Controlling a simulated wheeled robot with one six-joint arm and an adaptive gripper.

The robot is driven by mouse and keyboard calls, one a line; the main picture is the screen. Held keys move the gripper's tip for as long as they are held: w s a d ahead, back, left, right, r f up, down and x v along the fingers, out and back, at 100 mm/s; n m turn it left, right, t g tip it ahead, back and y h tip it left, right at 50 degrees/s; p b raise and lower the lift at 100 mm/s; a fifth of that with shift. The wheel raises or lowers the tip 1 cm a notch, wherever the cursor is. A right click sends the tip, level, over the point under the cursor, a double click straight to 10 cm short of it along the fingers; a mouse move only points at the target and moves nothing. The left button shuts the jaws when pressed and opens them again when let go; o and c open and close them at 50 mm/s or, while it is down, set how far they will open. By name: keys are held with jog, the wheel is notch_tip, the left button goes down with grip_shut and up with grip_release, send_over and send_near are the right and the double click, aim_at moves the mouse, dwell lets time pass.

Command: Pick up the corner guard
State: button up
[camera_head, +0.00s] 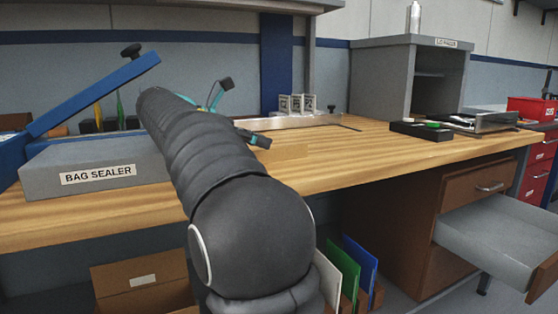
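I cannot pick out a corner guard with certainty in the head view. My dark, ribbed arm crosses the middle of the picture and hides part of the wooden bench (300,162). My gripper (244,114) shows only partly beyond the arm, as two teal-and-black fingers spread apart, one higher and one low over the bench. I see nothing held between them. A long pale metal strip (310,121) lies at the back of the bench, right of the gripper. Several small pale pieces with dark markings (297,103) stand behind it.
A grey bag sealer (120,170) with a raised blue arm stands at left. A grey open-fronted cabinet (382,80), a black tray (418,131) and a red bin (533,108) are at right. A grey drawer (500,235) stands open below. The bench's right-front part is clear.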

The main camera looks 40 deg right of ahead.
aim_at(278, 152)
jog(key=shift+b+x, duration=0.85)
jog(key=shift+x, duration=1.95)
jog(key=shift+s+a, duration=0.1)
grip_shut()
